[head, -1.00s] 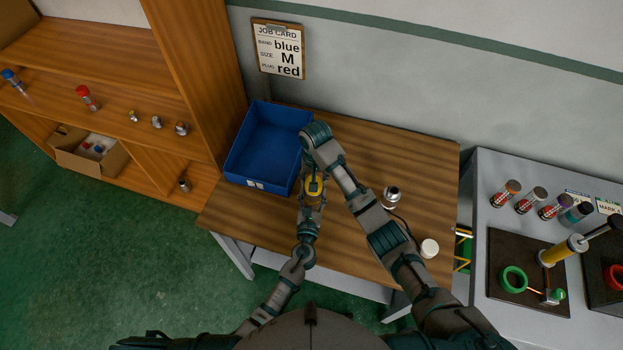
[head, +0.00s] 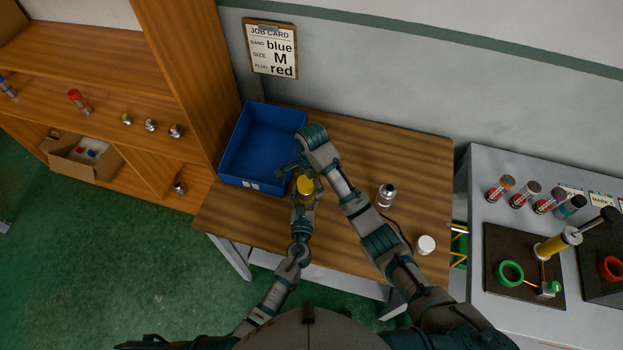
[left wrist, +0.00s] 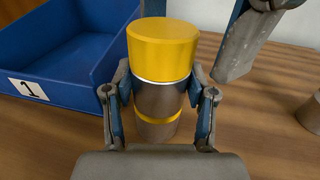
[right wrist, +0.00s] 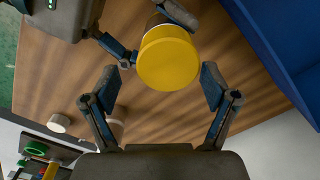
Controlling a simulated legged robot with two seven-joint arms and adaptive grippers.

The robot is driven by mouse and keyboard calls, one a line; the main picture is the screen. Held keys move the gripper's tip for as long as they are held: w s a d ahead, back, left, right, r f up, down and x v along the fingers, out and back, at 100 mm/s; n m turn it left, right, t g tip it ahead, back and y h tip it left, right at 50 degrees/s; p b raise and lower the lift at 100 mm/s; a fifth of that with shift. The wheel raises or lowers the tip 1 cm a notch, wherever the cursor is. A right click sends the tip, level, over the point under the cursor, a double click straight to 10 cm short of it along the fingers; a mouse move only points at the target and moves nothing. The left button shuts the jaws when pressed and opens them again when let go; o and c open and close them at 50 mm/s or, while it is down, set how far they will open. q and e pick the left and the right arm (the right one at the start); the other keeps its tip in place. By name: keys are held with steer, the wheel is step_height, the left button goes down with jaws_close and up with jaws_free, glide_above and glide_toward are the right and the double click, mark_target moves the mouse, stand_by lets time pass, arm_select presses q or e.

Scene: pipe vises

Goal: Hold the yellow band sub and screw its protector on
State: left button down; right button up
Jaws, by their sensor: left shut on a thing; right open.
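The yellow band sub (left wrist: 157,105) is a dark metal cylinder with a yellow band, standing upright in my left gripper (left wrist: 162,112), which is shut around its body. Its yellow protector (left wrist: 160,50) sits squarely on top, with a thin bright ring below it; I cannot tell how tightly it is seated. The protector also shows in the head view (head: 305,184) and the right wrist view (right wrist: 168,57). My right gripper (right wrist: 158,85) is open, its fingers spread apart near the protector and apparently not touching it. In the head view the right gripper (head: 294,168) is beside the protector.
A blue bin (head: 262,145) stands close by at the back left of the wooden table (head: 350,245). A silver fitting (head: 386,195) and a white round piece (head: 426,245) are at the right. A grey bench (head: 480,170) holds several banded cylinders. Shelves are at left.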

arm_select(q)
steer(key=shift+s, duration=0.1)
arm_select(e)
steer(key=shift+w+a+r, duration=0.1)
steer(key=shift+w+r, duration=0.05)
steer(key=shift+r, duration=0.35)
arm_select(q)
steer(key=shift+d, duration=0.2)
arm_select(e)
step_height(320, 180, up, 11)
arm_select(q)
steer(key=shift+c, duration=1.4)
jaws_free()
arm_select(e)
steer(key=shift+f, duration=0.1)
arm_select(q)
steer(key=s, duration=0.4)
steer(key=s+a, duration=0.1)
steer(key=s, duration=0.6)
steer(key=shift+s+a, duration=0.25)
steer(key=shift+s, duration=0.15)
steer(key=shift+f, duration=0.1)
